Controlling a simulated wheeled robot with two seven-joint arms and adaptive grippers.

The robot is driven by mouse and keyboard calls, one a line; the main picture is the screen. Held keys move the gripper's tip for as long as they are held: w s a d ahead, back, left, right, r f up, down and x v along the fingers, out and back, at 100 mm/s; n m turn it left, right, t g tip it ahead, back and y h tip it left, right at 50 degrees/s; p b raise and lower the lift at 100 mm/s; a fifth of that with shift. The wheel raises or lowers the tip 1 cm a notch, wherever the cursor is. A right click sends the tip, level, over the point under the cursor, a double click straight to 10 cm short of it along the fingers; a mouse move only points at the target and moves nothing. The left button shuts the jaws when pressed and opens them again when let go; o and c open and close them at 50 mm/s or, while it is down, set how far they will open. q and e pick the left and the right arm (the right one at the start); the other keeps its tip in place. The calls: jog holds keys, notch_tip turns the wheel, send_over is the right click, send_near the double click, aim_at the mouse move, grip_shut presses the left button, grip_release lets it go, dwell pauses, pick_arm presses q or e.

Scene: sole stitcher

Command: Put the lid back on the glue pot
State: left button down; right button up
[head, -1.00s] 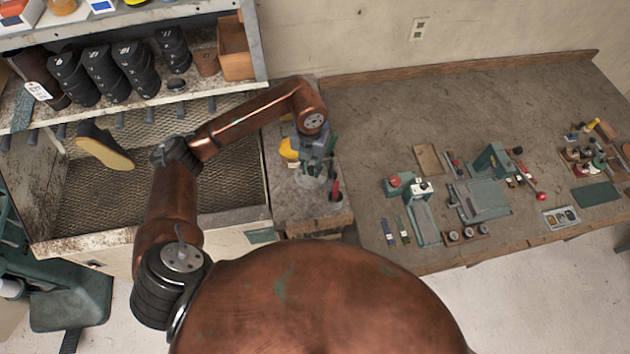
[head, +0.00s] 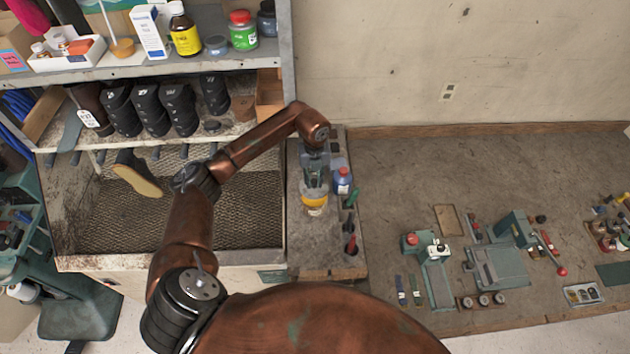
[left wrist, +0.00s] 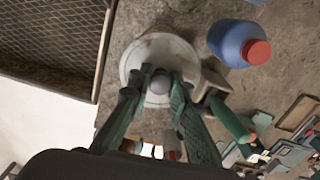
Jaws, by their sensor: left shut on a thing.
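My left gripper (head: 314,184) is above the small side bench in the head view, pointing down over the yellow-banded glue pot (head: 314,202). In the left wrist view its fingers (left wrist: 157,86) are closed around the round knob of a pale, disc-shaped lid (left wrist: 138,62). The lid lies over the pot's mouth, and a brownish bit shows past its far edge. I cannot tell whether the lid is touching the rim or held slightly above it. The fingers and lid hide most of the pot. My right gripper is out of view.
A blue bottle with a red cap (head: 342,181) stands close to the right of the pot. A green-handled tool (head: 352,197) and a red-handled tool (head: 351,245) stand near the bench's right edge. A mesh-floored bay (head: 235,210) lies to the left, beneath shelves.

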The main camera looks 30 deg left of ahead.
aim_at(314, 190)
pick_arm(q)
jog(key=shift+f+b, duration=1.4)
jog(key=shift+f, duration=1.15)
jog(key=shift+f+b, duration=0.15)
jog(key=shift+b, duration=0.15)
dwell(0.4)
jog(key=c, duration=1.7)
grip_release()
jog(key=shift+o, duration=0.5)
jog(key=o, duration=0.4)
jog(key=shift+c, duration=0.2)
